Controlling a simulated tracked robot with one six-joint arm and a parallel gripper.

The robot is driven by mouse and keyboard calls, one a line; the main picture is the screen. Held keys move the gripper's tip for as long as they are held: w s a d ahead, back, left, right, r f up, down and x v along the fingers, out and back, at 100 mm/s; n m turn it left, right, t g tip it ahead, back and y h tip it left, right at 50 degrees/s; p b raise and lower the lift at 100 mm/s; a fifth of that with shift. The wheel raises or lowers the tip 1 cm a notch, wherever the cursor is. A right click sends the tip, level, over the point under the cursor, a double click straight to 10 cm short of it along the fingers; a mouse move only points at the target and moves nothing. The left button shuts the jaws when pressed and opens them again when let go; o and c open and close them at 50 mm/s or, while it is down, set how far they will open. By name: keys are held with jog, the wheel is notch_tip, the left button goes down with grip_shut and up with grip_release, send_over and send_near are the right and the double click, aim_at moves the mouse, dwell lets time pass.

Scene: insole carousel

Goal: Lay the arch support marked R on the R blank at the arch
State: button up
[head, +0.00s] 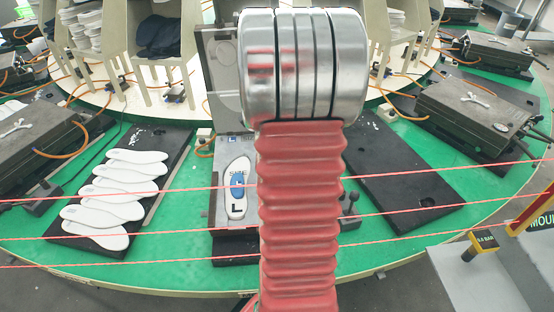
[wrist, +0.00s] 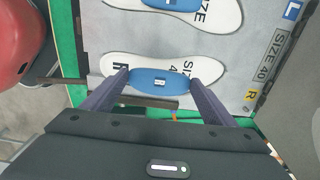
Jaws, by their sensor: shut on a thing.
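In the wrist view, my gripper (wrist: 159,82) is shut on a blue arch support (wrist: 145,84) with a small white label, one finger at each end. The support is over the middle of the white R blank (wrist: 208,67), along its near edge. I cannot tell whether it touches the blank. The letter R shows at the blank's left end and SIZE 4 at its right. In the head view, my red-sleeved arm hides the gripper, the held support and the R blank.
The L blank (head: 237,208) lies beside it on the grey plate (wrist: 262,22), with another blue support (head: 238,186) on it. White insoles (head: 125,188) lie on a black board at left. Red lines cross in front of the green carousel (head: 180,222).

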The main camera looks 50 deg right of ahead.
jog(key=shift+f, duration=2.65)
jog(key=o, duration=1)
jog(key=shift+o, duration=0.2)
notch_tip(320, 180, up, 14)
jog(key=shift+f, duration=0.2)
